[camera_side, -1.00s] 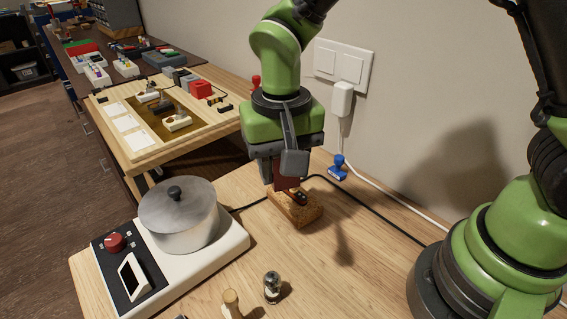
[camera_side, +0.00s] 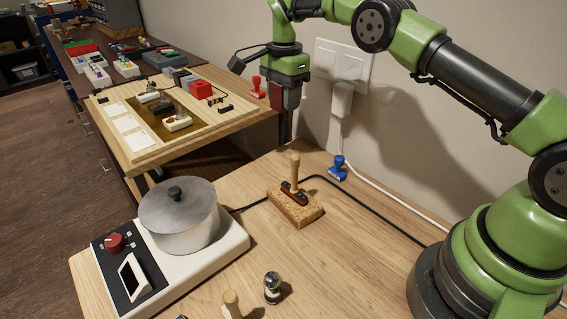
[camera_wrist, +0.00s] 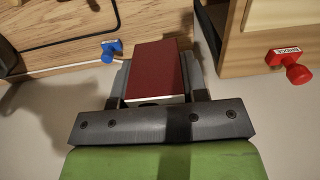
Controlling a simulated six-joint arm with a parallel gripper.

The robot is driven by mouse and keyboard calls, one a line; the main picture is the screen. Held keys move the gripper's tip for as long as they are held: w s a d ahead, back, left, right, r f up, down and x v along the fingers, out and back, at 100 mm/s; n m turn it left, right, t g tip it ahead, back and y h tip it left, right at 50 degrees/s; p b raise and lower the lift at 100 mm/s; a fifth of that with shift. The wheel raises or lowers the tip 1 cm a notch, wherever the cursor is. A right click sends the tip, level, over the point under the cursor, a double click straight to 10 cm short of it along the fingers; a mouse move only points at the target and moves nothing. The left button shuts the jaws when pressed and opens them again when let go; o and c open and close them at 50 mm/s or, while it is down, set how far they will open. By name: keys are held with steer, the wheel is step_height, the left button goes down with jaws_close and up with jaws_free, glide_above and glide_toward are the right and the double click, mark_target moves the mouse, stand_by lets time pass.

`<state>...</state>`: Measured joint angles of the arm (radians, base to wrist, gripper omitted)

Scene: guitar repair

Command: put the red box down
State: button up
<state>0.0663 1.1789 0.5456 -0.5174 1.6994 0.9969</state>
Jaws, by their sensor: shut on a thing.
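My gripper (camera_side: 285,100) is shut on a dark red box (camera_side: 277,96). It holds the box in the air near the wall, by the right end of the raised wooden bench. In the wrist view, the red box (camera_wrist: 153,70) sits between the two dark fingers of my gripper (camera_wrist: 156,82). Its broad red face shows, with a pale lower edge. In the side view the box is partly hidden by the gripper, and nothing is seen touching it from below.
A cork block (camera_side: 297,208) holding a wooden-handled tool stands on the front table, near a blue stamp (camera_side: 338,169). A pot (camera_side: 180,218) stands on a hot plate. A red stamp (camera_side: 257,88) is on the raised bench (camera_side: 200,145). The front table's middle is fairly clear.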

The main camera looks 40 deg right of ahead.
mark_target(284, 163)
step_height(284, 163, down, 15)
steer(key=shift+a+r, duration=0.1)
stand_by(0.4)
steer(key=shift+f, duration=0.25)
steer(key=o, duration=1)
steer(key=shift+r, duration=0.1)
